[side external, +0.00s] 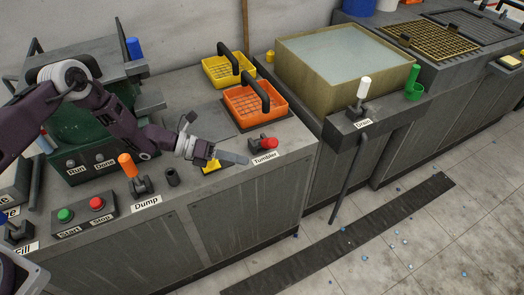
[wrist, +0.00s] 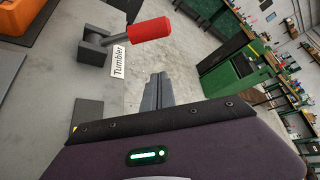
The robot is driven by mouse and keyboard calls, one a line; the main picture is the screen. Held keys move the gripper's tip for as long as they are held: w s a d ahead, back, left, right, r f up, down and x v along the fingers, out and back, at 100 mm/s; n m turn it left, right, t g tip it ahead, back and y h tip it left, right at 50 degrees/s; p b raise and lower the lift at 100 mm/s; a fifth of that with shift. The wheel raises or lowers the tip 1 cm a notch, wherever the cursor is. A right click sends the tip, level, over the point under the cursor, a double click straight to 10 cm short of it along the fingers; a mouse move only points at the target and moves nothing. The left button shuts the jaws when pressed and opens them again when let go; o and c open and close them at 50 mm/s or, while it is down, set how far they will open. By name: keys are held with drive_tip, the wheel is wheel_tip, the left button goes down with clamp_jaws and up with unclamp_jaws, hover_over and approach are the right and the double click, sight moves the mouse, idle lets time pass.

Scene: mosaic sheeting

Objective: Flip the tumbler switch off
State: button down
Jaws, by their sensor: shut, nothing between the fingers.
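The tumbler switch has a red handle (side external: 269,142) and a dark base at the counter's front edge. Its white "Tumbler" label (side external: 265,158) lies in front. In the side view the handle leans low to the right. In the wrist view the red handle (wrist: 150,29) points right from its grey base (wrist: 95,42), with the label (wrist: 118,61) beside it. My gripper (side external: 244,159) is shut and empty, just left of the switch in the side view. In the wrist view the closed fingers (wrist: 158,78) are below the handle, with a visible gap between.
An orange basket (side external: 255,105) and a yellow basket (side external: 228,68) stand behind the switch. The orange Dump lever (side external: 127,164) and the Start/Stop box (side external: 82,213) are to the left. The white Drain lever (side external: 363,88) is to the right. Floor lies open beyond the counter edge.

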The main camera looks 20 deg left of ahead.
sight(265, 143)
drive_tip(key=x, duration=0.8)
drive_tip(key=w+r, duration=0.1)
drive_tip(key=w+a+r, duration=0.1)
drive_tip(key=r, duration=0.1)
drive_tip(key=shift+w+a, duration=0.25)
drive_tip(key=shift+w, duration=0.1)
drive_tip(key=shift+r, duration=0.1)
